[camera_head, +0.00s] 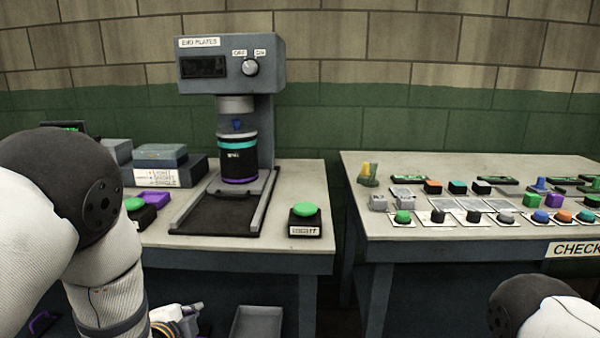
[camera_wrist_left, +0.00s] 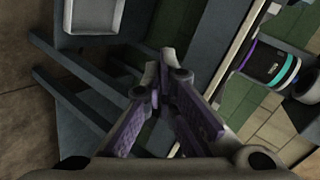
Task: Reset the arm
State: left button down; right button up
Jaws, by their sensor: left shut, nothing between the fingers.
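My left arm comes in from the left in the head view. Its gripper (camera_head: 188,316) shows in part low in the picture, below the front edge of the left table. In the left wrist view its two purple-padded fingers (camera_wrist_left: 164,72) are together at the tips, with nothing between them. My right arm shows only as a dark joint and a white link at the bottom right of the head view; its gripper is out of the picture.
The left table (camera_head: 275,245) bears a grey press-like machine (camera_head: 262,100) with a black banded cylinder (camera_head: 238,160) and a green button (camera_head: 305,210). The right table (camera_head: 440,226) holds rows of coloured buttons and blocks. A grey tray (camera_head: 257,322) is low down, also in the wrist view (camera_wrist_left: 94,32).

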pick_arm(q)
jog(key=s+a+f+n+g, duration=0.1)
jog(key=s+f+n+g, duration=0.2)
jog(key=s+f, duration=0.5)
jog(key=s+a+f+n+g, duration=0.1)
jog(key=s+f+n+g, duration=0.3)
jog(key=s, duration=0.7)
jog(key=s+d+f+n+g, duration=0.1)
jog(key=s+n+g, duration=0.2)
jog(key=s, duration=1)
jog(key=s+f+n+g, duration=0.2)
jog(key=s+n+g, duration=0.2)
jog(key=s, duration=1)
jog(key=shift+s+d+f+n+g+p, duration=0.25)
jog(key=shift+d+n+g+p, duration=0.05)
jog(key=shift+d+p, duration=0.1)
pick_arm(e)
jog(key=shift+w+r, duration=0.5)
jog(key=shift+w, duration=0.25)
pick_arm(q)
jog(key=c, duration=2.3)
grip_release()
jog(key=shift+a, duration=0.1)
